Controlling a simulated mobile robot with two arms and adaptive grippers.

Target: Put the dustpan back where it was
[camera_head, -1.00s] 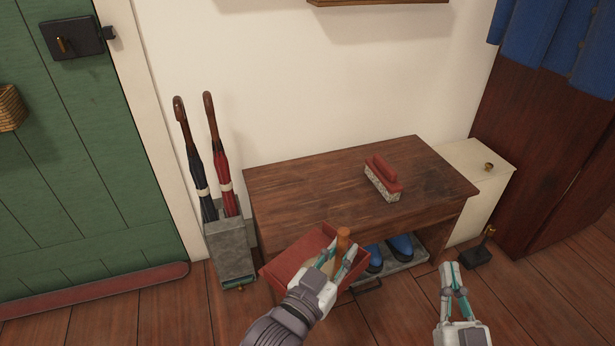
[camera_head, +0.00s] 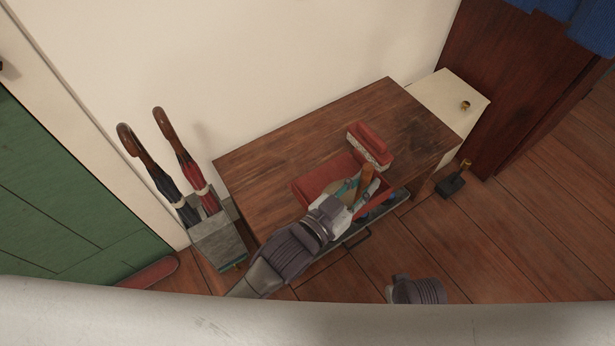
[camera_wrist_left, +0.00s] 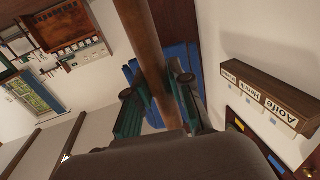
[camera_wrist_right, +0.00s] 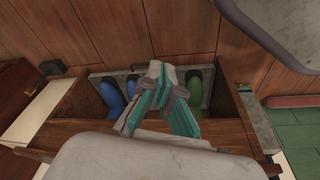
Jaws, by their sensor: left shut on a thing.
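The red dustpan (camera_head: 318,180) with its wooden handle (camera_head: 367,176) is over the front of the dark wooden bench (camera_head: 262,172), just left of and below a red brush (camera_head: 371,146) on the benchtop. I cannot tell whether the pan touches the bench. My left gripper (camera_head: 358,192) is shut on the dustpan's handle; the left wrist view shows the handle (camera_wrist_left: 148,45) between its fingers (camera_wrist_left: 155,98). My right gripper (camera_wrist_right: 162,88) is shut and empty in the right wrist view, above the bench front. In the head view its fingers are hidden.
An umbrella stand (camera_head: 217,239) with two umbrellas is left of the bench. A white cabinet (camera_head: 446,101) stands to its right, with a small dark object (camera_head: 452,185) on the floor. Blue and green footwear (camera_wrist_right: 193,84) sits under the bench.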

